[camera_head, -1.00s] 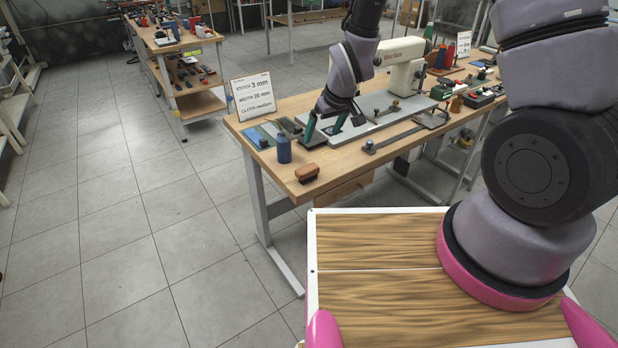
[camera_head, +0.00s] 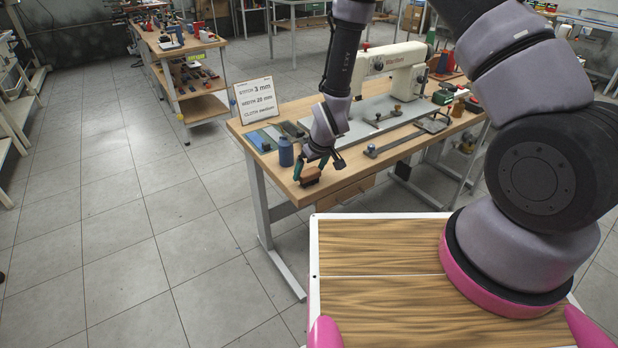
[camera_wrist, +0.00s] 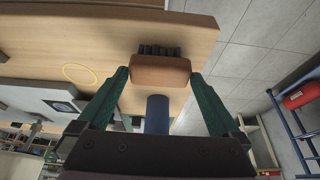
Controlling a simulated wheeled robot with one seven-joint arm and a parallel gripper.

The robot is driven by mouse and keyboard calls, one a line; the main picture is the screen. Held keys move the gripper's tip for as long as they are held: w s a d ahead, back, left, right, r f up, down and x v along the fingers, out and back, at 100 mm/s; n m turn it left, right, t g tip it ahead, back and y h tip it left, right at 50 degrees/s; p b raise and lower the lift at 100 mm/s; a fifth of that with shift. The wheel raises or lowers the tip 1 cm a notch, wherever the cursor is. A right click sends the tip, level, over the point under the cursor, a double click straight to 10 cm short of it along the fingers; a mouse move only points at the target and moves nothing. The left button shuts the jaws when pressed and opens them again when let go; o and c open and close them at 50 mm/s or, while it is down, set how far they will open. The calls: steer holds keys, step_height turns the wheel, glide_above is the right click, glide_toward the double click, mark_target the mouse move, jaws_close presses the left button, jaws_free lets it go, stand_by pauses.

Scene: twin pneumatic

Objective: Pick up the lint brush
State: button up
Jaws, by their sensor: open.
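The lint brush (camera_head: 310,176), a small brown wooden block with dark bristles, lies near the front corner of the sewing table (camera_head: 250,128). In the wrist view the brush (camera_wrist: 161,69) shows its wooden body with black bristles on the far side. My gripper (camera_head: 318,170) is at the brush in the head view, its green fingers spread. In the wrist view my gripper (camera_wrist: 160,80) is open, with one finger near each end of the brush. I cannot tell whether the fingers touch it.
A blue bottle (camera_head: 286,152) stands just behind the brush. A sign (camera_head: 257,101) stands at the table's left end. A white sewing machine (camera_head: 385,62) and a metal rail (camera_head: 400,138) are to the right. The floor left of the table is clear.

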mark_target(309, 171)
steer(key=shift+x, duration=0.85)
steer(key=c, duration=1.2)
steer(key=shift+r, duration=5.05)
